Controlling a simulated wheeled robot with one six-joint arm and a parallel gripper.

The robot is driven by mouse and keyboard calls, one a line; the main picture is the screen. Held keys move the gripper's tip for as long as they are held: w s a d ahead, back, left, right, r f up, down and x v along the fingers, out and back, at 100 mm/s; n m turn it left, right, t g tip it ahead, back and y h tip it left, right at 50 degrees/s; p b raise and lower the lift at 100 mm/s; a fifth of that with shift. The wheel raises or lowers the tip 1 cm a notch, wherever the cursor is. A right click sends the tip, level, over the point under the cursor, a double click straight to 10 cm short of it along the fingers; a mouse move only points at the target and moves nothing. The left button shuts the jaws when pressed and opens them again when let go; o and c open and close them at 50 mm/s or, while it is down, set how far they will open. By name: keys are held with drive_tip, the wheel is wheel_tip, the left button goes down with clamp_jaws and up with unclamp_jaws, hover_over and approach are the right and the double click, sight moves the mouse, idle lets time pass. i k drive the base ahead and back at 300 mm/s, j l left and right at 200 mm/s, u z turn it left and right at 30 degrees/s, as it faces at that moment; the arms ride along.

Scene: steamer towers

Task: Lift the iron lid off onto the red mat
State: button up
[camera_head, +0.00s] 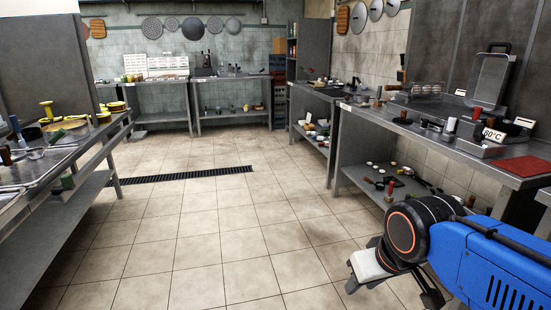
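The red mat (524,166) lies flat and bare on the right-hand metal counter, near its front edge at the right of the view. I cannot surely pick out the iron lid. A dark upright plate with a black handle (492,75) stands at the back of that counter, and small dark items sit near the 80°C sign (494,135). My gripper (385,278) is low at the right, in front of the counter and well below and left of the mat. A pale block-like part shows at it; I cannot tell whether its fingers are open.
The right counter (440,139) is crowded with jars, tools and small pans, and its lower shelf (365,182) holds loose items. A left table (75,150) carries yellow and dark pieces. The tiled floor (215,235) between is clear, with a dark drain strip.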

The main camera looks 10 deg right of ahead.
sight(501, 123)
drive_tip(key=i+j+z, duration=0.1)
drive_tip(key=i+z, duration=0.35)
drive_tip(key=i+j+z, duration=0.4)
drive_tip(key=i, duration=0.2)
drive_tip(key=i+j+z, duration=0.45)
